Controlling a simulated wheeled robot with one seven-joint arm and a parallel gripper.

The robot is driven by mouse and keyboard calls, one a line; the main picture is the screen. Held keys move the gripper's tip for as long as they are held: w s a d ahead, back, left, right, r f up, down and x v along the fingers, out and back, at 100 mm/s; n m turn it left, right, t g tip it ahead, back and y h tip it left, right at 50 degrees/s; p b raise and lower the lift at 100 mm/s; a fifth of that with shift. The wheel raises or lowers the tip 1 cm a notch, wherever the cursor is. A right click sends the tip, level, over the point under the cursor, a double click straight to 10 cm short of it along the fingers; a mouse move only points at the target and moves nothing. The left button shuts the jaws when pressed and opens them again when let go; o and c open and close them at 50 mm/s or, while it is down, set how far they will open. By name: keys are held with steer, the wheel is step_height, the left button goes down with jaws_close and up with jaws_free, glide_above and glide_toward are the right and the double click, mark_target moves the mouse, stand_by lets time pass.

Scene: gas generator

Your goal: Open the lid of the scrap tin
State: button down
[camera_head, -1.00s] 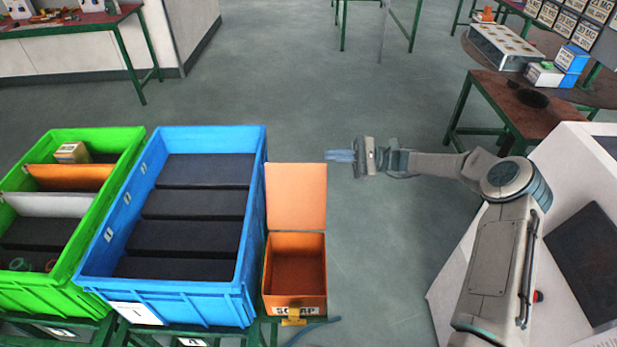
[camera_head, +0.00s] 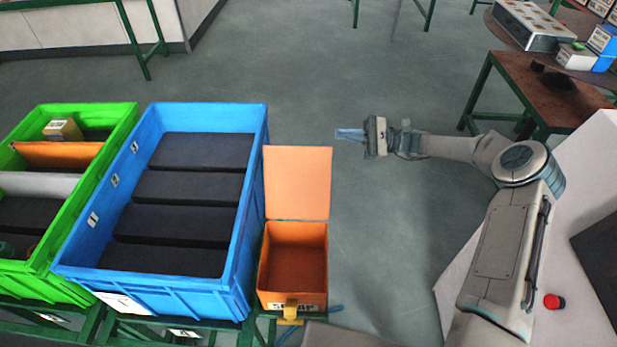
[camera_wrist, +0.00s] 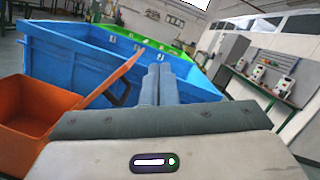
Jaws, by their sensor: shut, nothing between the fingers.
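The orange scrap tin (camera_head: 292,262) stands at the right end of the bins in the head view, with a SCRAP label on its front. Its lid (camera_head: 297,183) stands raised at the back edge, and the tin's inside looks empty. In the wrist view the tin (camera_wrist: 35,105) is at the left, with the raised lid (camera_wrist: 112,80) slanting up from it. My gripper (camera_head: 340,134) is shut and empty, to the right of and beyond the lid, apart from it. Its closed fingers also show in the wrist view (camera_wrist: 160,85).
A blue crate (camera_head: 245,287) with dark foam dividers stands left of the tin, and a green crate (camera_head: 62,286) stands farther left. A brown table (camera_head: 560,95) is at the back right. The floor (camera_head: 390,220) between tin and arm is clear.

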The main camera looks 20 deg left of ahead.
mark_target(308, 172)
step_height(308, 172, down, 17)
steer(key=b, duration=1.6)
steer(key=s+a+r, duration=0.1)
steer(key=a+r, duration=0.1)
steer(key=a, duration=0.1)
steer(key=s+a+r+p, duration=0.1)
steer(key=s+a, duration=0.1)
steer(key=a, duration=0.1)
steer(key=s+a+r, duration=0.2)
steer(key=shift+s+a+r+p, duration=0.1)
steer(key=shift+a+r+p, duration=0.2)
steer(key=shift+a+p, duration=0.1)
